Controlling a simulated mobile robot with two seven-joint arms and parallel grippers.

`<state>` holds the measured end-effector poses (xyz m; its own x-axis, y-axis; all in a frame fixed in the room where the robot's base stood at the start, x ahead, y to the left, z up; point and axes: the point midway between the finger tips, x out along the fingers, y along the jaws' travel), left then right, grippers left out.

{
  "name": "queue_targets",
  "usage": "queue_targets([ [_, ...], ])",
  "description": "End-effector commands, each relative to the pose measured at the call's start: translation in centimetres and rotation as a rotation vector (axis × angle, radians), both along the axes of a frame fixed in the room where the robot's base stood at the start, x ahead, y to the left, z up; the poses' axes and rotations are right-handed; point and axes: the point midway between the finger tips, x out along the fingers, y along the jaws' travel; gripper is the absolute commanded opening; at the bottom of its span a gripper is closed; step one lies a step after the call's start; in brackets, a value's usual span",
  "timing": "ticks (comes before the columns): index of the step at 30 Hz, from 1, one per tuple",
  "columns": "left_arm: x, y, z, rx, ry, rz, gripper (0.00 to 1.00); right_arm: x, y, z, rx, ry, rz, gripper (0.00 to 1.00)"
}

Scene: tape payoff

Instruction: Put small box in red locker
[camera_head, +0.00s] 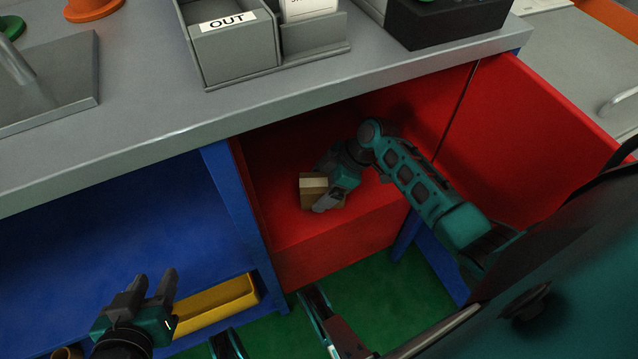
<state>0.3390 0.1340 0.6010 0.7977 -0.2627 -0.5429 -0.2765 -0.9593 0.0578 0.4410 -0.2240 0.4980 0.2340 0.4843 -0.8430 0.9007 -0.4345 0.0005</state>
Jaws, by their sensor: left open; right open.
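The small box (313,184) is brown cardboard with a lighter tape strip. It rests on or just above the floor of the open red locker (285,223), under the grey counter. My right gripper (325,197) reaches into the locker beside the box, with its fingers at the box's right side and front. Its jaws are open, and the far finger is partly hidden. I cannot tell whether the fingers touch the box. My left gripper (154,289) is open and empty at the lower left, in front of the blue compartment.
The red locker door (535,150) stands open at the right. A grey counter (150,120) overhangs the locker and carries a grey OUT tray (228,45) and a black box (450,22). The floor is green.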

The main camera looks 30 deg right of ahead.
Motion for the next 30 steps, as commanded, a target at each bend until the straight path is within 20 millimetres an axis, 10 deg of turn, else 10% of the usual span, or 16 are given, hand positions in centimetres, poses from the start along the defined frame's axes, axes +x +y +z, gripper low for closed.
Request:
queue_targets([
  [18,-1.1,1.7,5.2,0.036,0.011,0.021,0.43,-2.2,-4.5,8.4,0.0,0.0,0.0,0.92],
  [30,-1.1,1.7,6.1,0.035,0.009,0.019,0.43,-4.4,-3.4,7.5,-0.05,0.005,-0.131,0.92],
])
